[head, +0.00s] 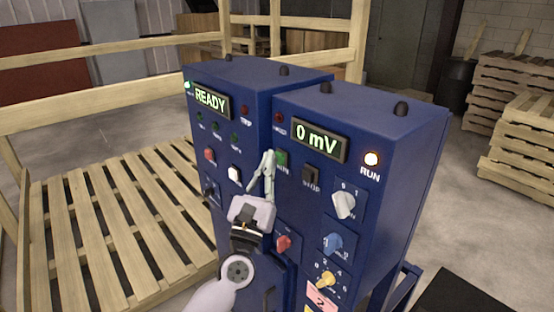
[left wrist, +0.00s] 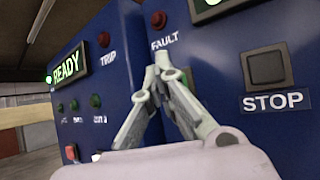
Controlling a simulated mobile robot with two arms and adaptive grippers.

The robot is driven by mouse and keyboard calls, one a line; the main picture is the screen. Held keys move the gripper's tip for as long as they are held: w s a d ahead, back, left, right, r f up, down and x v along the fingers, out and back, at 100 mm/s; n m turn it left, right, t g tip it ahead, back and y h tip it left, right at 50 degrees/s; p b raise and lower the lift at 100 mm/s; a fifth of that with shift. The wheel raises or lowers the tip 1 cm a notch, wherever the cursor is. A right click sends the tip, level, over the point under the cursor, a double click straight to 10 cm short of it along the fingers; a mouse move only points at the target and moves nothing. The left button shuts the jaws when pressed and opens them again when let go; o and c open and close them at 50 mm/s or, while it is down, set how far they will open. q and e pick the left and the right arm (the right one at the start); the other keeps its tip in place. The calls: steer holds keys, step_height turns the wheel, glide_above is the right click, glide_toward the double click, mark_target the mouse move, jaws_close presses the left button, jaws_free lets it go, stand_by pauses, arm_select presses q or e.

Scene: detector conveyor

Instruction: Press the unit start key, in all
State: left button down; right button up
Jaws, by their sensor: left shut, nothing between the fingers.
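A green key (head: 281,158) is on the front of the right blue cabinet (head: 400,140), left of the dark STOP key (head: 310,174); its label is partly hidden by my gripper. My left gripper (head: 268,155) is shut and empty, with its fingertips just left of the green key in the head view. In the left wrist view the closed fingertips (left wrist: 162,60) cover most of the green key, and I cannot tell whether they touch it. The RUN lamp (head: 371,159) is lit and the display (head: 319,140) reads 0 mV. My right gripper is not in view.
The left cabinet (head: 240,75) shows READY on its display (head: 211,101). Its front has a red key (head: 210,155) and a white key (head: 235,174). Several knobs, including a white one (head: 344,204), sit on the right cabinet. A pallet (head: 110,235) and wooden rails stand at left.

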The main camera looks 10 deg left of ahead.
arm_select(q)
steer(key=shift+s+a, duration=0.35)
steer(key=shift+s, duration=0.2)
steer(key=shift+s+a, duration=0.8)
steer(key=shift+s, duration=0.2)
steer(key=shift+s+a, duration=0.75)
steer(key=shift+s, duration=0.2)
